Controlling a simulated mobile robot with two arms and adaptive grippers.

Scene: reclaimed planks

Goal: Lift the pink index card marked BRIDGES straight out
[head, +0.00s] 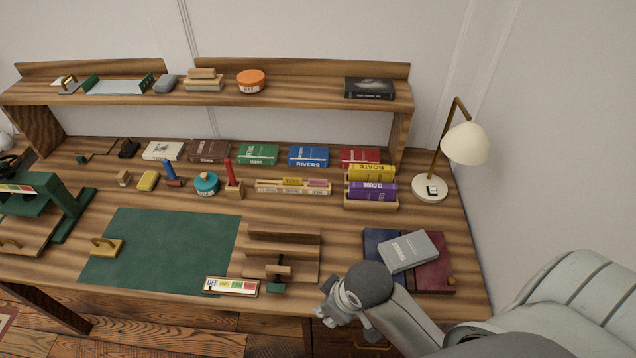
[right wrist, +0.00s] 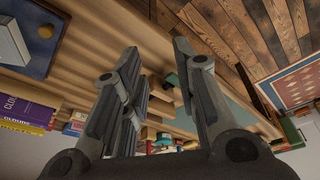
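A low wooden card holder (head: 293,191) stands towards the back of the desk, in front of the row of books. Yellow and pink cards show in it; the pink card (head: 318,183) is towards its right end. Its lettering is too small for me to read. My right gripper (head: 340,309) is over the front edge of the desk, in front of and well away from the holder. In the right wrist view its fingers (right wrist: 156,50) are spread with nothing between them. My left gripper is not in view.
A wooden rack with BOATS (head: 371,171) and CLOUDS (head: 372,191) books stands right of the holder. A red-handled tool (head: 229,176) in a block is close on its left. A stepped wooden stand (head: 283,252) is in front. The green mat (head: 160,247) is mostly clear.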

